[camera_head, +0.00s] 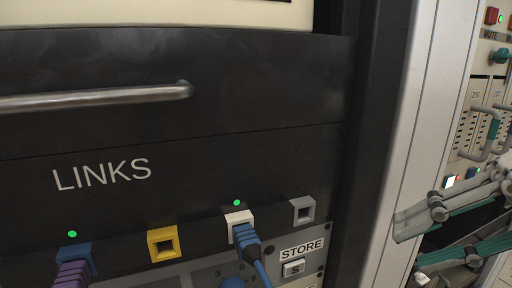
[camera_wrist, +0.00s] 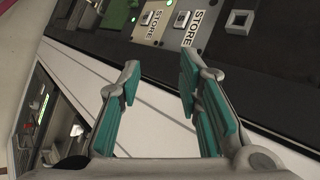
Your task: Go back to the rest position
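My gripper (camera_wrist: 158,90) is open and empty, its two teal-padded fingers spread apart in the wrist view. In the head view my gripper (camera_head: 408,250) shows at the lower right edge, beside the white rack upright and apart from the links panel. Between the fingers in the wrist view lie the white upright (camera_wrist: 150,125) and the dark panel edge. The rest of the arm is mostly out of view.
The dark links panel (camera_head: 250,170) has a blue port (camera_head: 74,252) with a purple plug, an empty yellow port (camera_head: 163,243), a white port (camera_head: 239,219) with a blue plug (camera_head: 246,240) and an empty grey port (camera_head: 303,210). A metal handle (camera_head: 100,97) sticks out above. Another rack (camera_head: 485,110) stands right.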

